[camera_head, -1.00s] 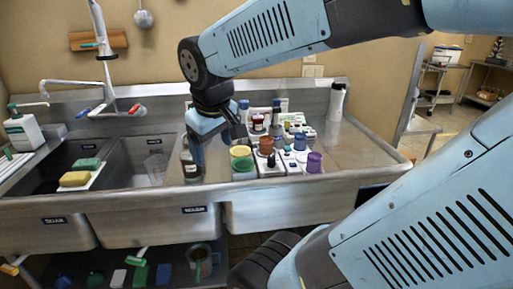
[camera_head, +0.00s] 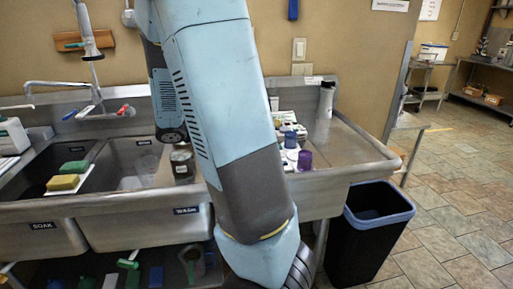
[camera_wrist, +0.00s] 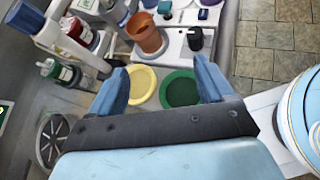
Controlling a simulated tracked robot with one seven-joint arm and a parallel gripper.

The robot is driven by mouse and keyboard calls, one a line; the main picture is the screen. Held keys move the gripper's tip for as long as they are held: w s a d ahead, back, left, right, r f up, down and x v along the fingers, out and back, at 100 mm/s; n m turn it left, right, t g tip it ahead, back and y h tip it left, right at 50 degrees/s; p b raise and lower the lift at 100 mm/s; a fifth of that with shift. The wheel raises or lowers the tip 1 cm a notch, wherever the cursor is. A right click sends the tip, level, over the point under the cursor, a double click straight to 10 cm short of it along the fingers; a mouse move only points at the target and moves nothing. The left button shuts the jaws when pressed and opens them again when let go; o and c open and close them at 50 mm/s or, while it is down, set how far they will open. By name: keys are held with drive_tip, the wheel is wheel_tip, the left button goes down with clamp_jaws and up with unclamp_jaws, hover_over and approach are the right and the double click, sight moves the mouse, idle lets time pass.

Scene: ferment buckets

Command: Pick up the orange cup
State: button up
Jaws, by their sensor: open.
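The orange cup (camera_wrist: 146,35) stands upright near the top of the wrist view, on or beside a white board. My gripper (camera_wrist: 161,80) is open and empty, its two blue fingers pointing toward the cup area. The cup lies beyond the fingertips, roughly ahead of the left finger, with a gap between. In the head view my arm covers the cup and the gripper.
A yellow round item (camera_wrist: 141,84) and a green one (camera_wrist: 180,88) lie between the fingers. A black item (camera_wrist: 195,39) stands right of the cup, bottles (camera_wrist: 60,73) to the left. A purple cup (camera_head: 304,160) stands near the sink edge. A black bin (camera_head: 368,225) stands right.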

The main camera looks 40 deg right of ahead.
drive_tip(key=w+n, duration=0.1)
drive_tip(key=d+n+h, duration=0.1)
drive_tip(key=w, duration=0.1)
drive_tip(key=shift+w+d+f+n+t+h, duration=0.3)
drive_tip(key=shift+w+f+n+h, duration=0.05)
drive_tip(key=shift+f+n+h, duration=0.05)
drive_tip(key=x, duration=0.8)
drive_tip(key=shift+d, duration=0.15)
drive_tip(key=shift+s+x, duration=0.2)
drive_tip(key=shift+x, duration=1.1)
drive_tip(key=shift+s+x, duration=0.15)
drive_tip(key=shift+x, duration=1.2)
drive_tip(key=c, duration=1.1)
drive_tip(key=shift+o, duration=0.2)
drive_tip(key=shift+r, duration=0.15)
